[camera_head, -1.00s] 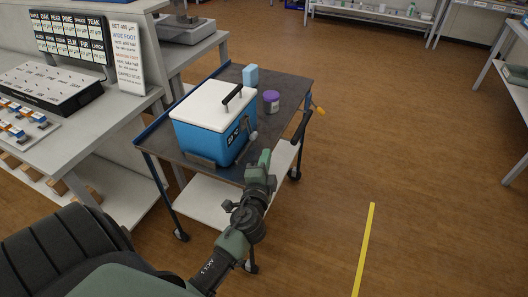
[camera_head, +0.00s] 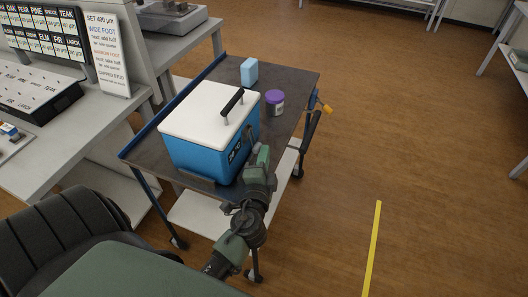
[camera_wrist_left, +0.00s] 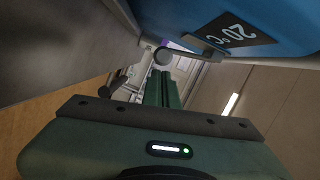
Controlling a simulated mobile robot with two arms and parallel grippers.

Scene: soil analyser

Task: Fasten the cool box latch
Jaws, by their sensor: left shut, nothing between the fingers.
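The cool box (camera_head: 200,155) is blue with a white lid (camera_head: 208,112) and a black handle (camera_head: 232,102). It stands on the dark trolley top with its lid down. My left gripper (camera_head: 262,152) is shut and empty, close beside the box's right-hand side, and partly hides the latch there. In the left wrist view, the box wall (camera_wrist_left: 270,20) with its 20°C label fills the upper right. A grey latch lever with a round knob (camera_wrist_left: 163,56) shows just beyond my shut fingertips (camera_wrist_left: 162,76). I cannot tell whether they touch. My right gripper is not in view.
The trolley (camera_head: 150,150) also carries a light blue block (camera_head: 249,71) and a purple-lidded jar (camera_head: 275,102) behind the box. A dark trolley handle (camera_head: 310,132) is right of my gripper.

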